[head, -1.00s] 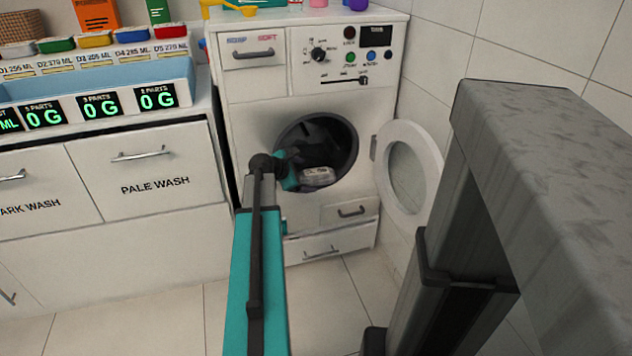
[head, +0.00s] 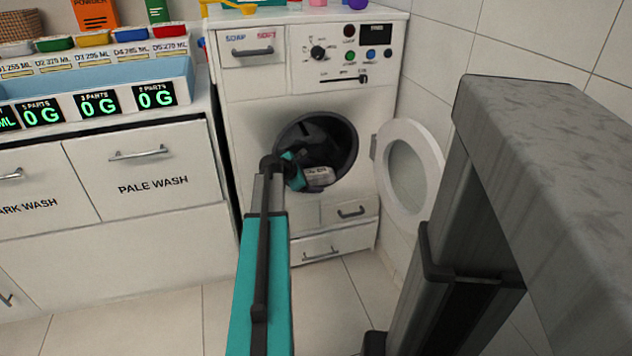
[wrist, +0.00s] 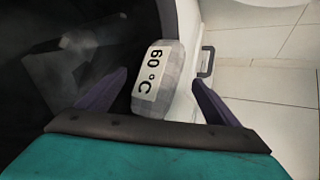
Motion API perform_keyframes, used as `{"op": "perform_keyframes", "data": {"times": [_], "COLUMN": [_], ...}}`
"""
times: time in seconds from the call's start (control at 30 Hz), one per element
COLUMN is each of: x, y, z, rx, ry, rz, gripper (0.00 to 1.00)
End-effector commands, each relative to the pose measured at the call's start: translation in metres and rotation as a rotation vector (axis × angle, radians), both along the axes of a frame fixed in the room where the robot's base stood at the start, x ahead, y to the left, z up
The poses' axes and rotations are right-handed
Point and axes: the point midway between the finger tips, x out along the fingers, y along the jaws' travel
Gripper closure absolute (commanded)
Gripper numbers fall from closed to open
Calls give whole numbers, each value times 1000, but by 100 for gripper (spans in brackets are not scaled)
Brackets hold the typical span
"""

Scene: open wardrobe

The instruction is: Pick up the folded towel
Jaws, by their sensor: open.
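The folded towel (head: 320,177) is a pale grey bundle at the lower front of the washing machine's round opening (head: 350,150). In the wrist view the towel (wrist: 152,102) bears a white "60 °C" label and sits between dark purple fingers. My gripper (wrist: 157,88) is open, with one finger to the left of the towel and one to the right, and gaps show on both sides. In the head view my teal gripper (head: 304,176) is at the opening, just left of the towel; its fingertips are hard to make out there.
The round door (head: 436,178) stands open to the right. A drawer (head: 350,211) is below the opening. The "Pale wash" cabinet (head: 150,190) stands at left; the tiled floor in front is clear.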

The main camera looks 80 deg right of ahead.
Motion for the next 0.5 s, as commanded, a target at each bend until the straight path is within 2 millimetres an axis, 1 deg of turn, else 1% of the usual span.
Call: {"op": "perform_keyframes", "data": {"times": [0.03, 0.2, 0.5], "x": [-2, -8, -10], "y": [-6, -17, -19], "z": [-7, -15, -16], "rx": [1, 1, 0], "ry": [0, 1, 1], "rz": [-1, 0, 1], "gripper": [15, 15, 15]}}
